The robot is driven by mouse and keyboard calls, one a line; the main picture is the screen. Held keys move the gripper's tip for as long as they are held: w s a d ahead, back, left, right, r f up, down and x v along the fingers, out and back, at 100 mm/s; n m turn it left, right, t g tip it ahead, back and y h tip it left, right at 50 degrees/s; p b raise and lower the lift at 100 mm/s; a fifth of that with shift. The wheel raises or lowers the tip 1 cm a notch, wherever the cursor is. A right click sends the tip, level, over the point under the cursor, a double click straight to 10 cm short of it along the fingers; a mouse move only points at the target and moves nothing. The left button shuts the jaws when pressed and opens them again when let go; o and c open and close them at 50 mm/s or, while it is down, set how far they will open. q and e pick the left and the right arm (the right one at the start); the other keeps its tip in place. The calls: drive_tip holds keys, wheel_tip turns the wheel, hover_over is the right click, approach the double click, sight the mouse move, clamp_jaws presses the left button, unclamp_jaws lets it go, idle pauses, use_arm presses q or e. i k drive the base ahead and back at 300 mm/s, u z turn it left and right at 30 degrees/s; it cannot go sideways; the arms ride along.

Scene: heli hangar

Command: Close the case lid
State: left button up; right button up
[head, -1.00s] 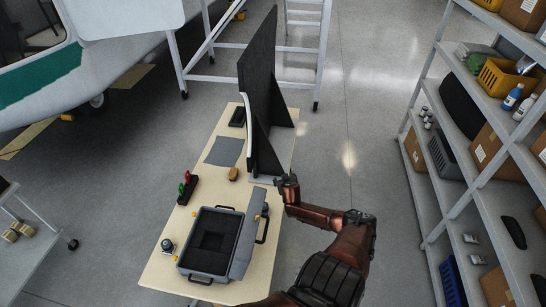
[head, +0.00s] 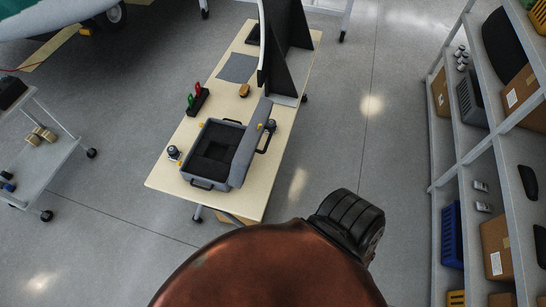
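The case (head: 213,149) stands on the table, a dark grey box with a black padded inside and a handle at its near end. Its lid (head: 247,150) is open, tilted up along the right side of the case, with a dark handle on its outer face. The case's inside can be seen from above. A copper-coloured link of my own arm with a black joint fills the bottom middle of the head view, apart from the case. Neither of my grippers shows.
The pale wooden table (head: 168,178) also holds a red and green item in a black holder (head: 197,99), a small round jar (head: 174,153), a yellow-brown block (head: 244,90), a grey mat (head: 237,68) and a black upright panel (head: 285,40). Shelving (head: 470,130) stands right. Floor between is clear.

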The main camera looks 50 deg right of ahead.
sight(241, 162)
drive_tip(key=k, duration=1.35)
drive_tip(key=z, duration=1.55)
drive_tip(key=i, duration=1.9)
drive_tip(key=u, duration=0.45)
drive_tip(key=k, duration=0.3)
drive_tip(key=u, duration=0.7)
